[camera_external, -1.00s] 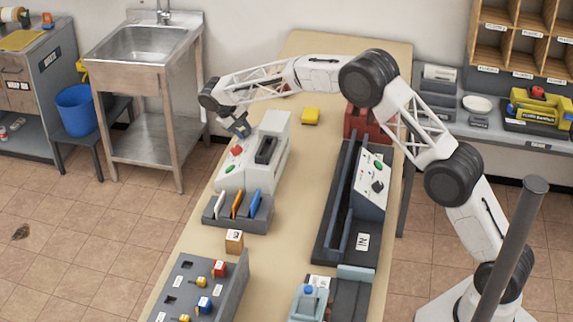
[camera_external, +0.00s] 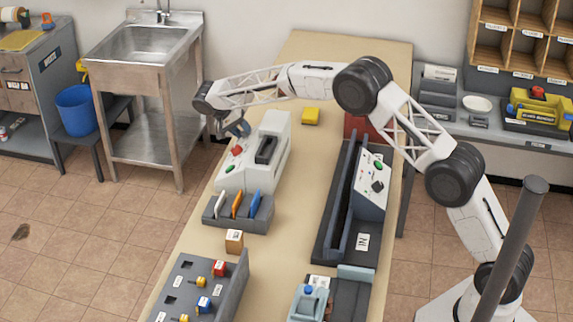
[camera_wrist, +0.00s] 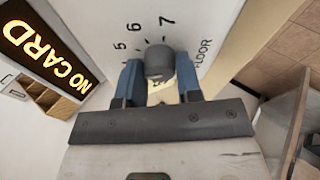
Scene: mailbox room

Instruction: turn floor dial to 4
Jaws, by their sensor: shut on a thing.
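The floor dial (camera_wrist: 160,63) is a dark grey knob on a white panel, with the numbers 5, 6 and 7 and the word FLOOR around it in the wrist view. My gripper (camera_wrist: 160,80) has its two blue fingers on either side of the knob and is shut on it. Which number the dial points at cannot be told, as the fingers cover part of the scale. In the external view my gripper (camera_external: 240,130) is at the far left end of the white machine (camera_external: 262,165), and the dial is hidden there.
A lit NO CARD sign (camera_wrist: 45,55) is beside the panel in the wrist view. A card rack (camera_external: 237,213) with several cards stands in front of the machine. The table (camera_external: 285,235) has free room down the middle.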

